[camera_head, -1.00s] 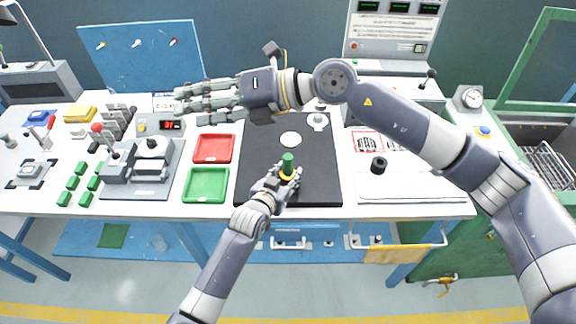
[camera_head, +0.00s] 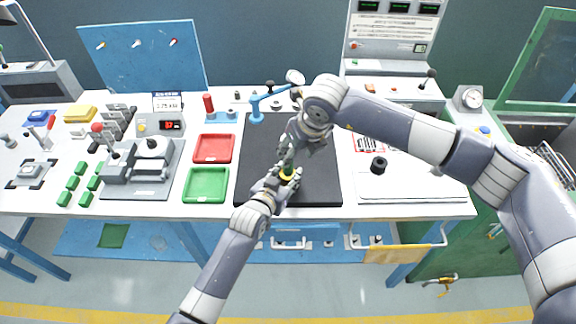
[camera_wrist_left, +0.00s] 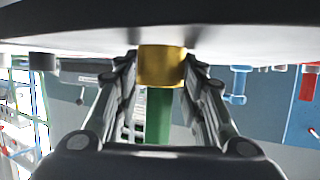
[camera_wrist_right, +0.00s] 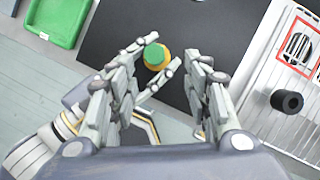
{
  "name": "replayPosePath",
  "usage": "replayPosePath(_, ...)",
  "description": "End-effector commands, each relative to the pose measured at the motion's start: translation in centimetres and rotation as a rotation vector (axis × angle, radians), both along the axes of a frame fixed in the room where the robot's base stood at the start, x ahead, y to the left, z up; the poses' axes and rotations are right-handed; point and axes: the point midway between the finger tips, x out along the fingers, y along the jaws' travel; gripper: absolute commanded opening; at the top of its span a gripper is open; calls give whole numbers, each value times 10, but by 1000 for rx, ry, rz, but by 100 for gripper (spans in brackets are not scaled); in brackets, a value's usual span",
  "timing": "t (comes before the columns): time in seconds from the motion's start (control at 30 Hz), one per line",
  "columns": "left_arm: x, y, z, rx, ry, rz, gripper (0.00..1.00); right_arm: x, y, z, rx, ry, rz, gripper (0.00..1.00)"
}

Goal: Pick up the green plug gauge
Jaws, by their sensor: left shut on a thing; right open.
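The green plug gauge (camera_wrist_left: 158,115) has a green shaft and a yellow collar (camera_wrist_left: 162,65). My left gripper (camera_head: 284,178) is shut on it over the front part of the black mat (camera_head: 315,188). In the head view the collar shows at the left fingertips, and the right hand hides most of the green part. My right gripper (camera_wrist_right: 163,88) is open and empty, pointing down just above the gauge. In the right wrist view, the round green top (camera_wrist_right: 155,54) stands between the left fingers, beyond the right fingers. I cannot tell whether the gauge touches the mat.
A green tray (camera_head: 206,185) and a red tray (camera_head: 213,149) lie left of the mat. A blue jointed stand (camera_head: 257,112) and a red cylinder (camera_head: 208,104) stand behind. A black cylinder (camera_head: 378,165) stands on the right. The mat's right side is clear.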

Motion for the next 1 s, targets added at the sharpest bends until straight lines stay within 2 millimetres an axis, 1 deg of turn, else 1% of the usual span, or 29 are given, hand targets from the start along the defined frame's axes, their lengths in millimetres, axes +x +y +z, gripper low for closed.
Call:
replayPosePath(0.03,-1,0,-2,2,4,0,5,1,2,-6,1,3,1,45)
replayPosePath(0.27,-1,0,-2,2,4,0,5,7,7,-22,0,1,3,45)
replayPosePath(0.4,-1,0,-2,2,4,0,5,13,16,-42,1,3,2,45)
replayPosePath(0.5,-1,0,-2,2,4,0,5,18,17,-53,1,2,1,45)
replayPosePath(0.6,-1,0,-2,2,4,0,5,20,19,-59,2,0,3,45)
replayPosePath(0.83,-1,0,-2,2,4,0,5,20,19,-60,2,0,3,45)
replayPosePath(0.87,-1,0,-2,2,4,0,5,20,19,-60,3,0,2,38)
replayPosePath(0.9,-1,0,-2,2,4,0,5,20,19,-60,3,0,2,29)
replayPosePath(0.97,-1,0,-2,2,4,0,5,20,19,-60,3,0,2,16)
replayPosePath(1.0,-1,0,-2,2,4,0,5,20,19,-60,3,0,2,6)
